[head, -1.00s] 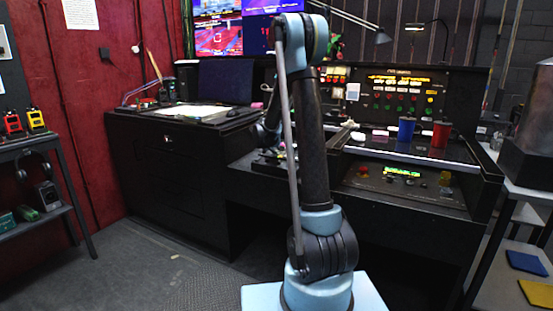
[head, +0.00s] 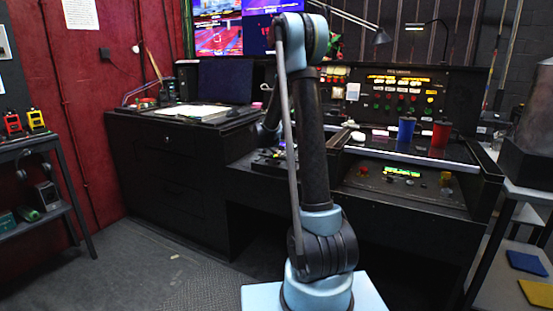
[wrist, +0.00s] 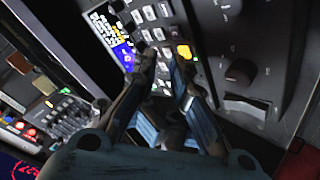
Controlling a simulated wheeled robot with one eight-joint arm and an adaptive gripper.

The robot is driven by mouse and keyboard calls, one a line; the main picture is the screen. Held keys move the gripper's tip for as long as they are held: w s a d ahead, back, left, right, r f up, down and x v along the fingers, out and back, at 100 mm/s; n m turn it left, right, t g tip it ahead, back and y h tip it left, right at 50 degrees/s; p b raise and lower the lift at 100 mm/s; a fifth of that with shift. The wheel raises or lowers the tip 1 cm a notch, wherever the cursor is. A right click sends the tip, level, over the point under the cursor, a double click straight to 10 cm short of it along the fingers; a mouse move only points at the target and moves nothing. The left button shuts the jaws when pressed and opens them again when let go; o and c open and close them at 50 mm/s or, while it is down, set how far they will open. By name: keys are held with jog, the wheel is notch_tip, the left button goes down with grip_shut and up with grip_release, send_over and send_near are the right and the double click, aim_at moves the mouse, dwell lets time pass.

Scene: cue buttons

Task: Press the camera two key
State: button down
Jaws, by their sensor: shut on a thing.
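A dark control panel (wrist: 215,50) with several small white keys (wrist: 149,13) fills the upper middle of the wrist view. One key (wrist: 184,52) glows yellow-orange. The labels are too small to read, so I cannot tell which key is camera two. My gripper (wrist: 162,62) is over the keys, with its two fingertips close to the panel on either side of a few of them. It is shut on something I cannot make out. Whether a fingertip touches a key is unclear. In the head view my arm hides the gripper and the panel.
A small blue screen (wrist: 124,54) and a dark knob (wrist: 241,72) flank the keys. In the head view a blue cup (head: 406,129) and a red cup (head: 441,133) stand on the console at right.

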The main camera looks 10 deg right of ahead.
aim_at(274, 157)
jog(key=shift+s+r, duration=0.1)
jog(key=shift+r, duration=0.35)
jog(key=shift+r, duration=0.15)
jog(key=shift+s+a+r, duration=0.15)
jog(key=shift+r, duration=1.05)
jog(key=shift+s+a+r, duration=0.1)
jog(key=shift+r, duration=1.05)
jog(key=shift+s, duration=0.1)
jog(key=s+d+m+g+y, duration=0.1)
jog(key=s+d+g, duration=0.1)
jog(key=s, duration=1.3)
jog(key=s+d+m+g, duration=0.2)
jog(key=s, duration=1.2)
jog(key=s+a+f+g+y, duration=0.1)
jog(key=s+f, duration=0.2)
jog(key=s, duration=0.6)
jog(key=s+a+f+g+y, duration=0.1)
jog(key=s+f, duration=0.3)
jog(key=s, duration=0.5)
jog(key=s+a+f+m+g+y, duration=0.1)
jog(key=s+f, duration=0.3)
jog(key=s, duration=0.5)
jog(key=shift+s+g+y, duration=0.15)
jog(key=shift+g+y, duration=0.15)
jog(key=shift+f, duration=0.1)
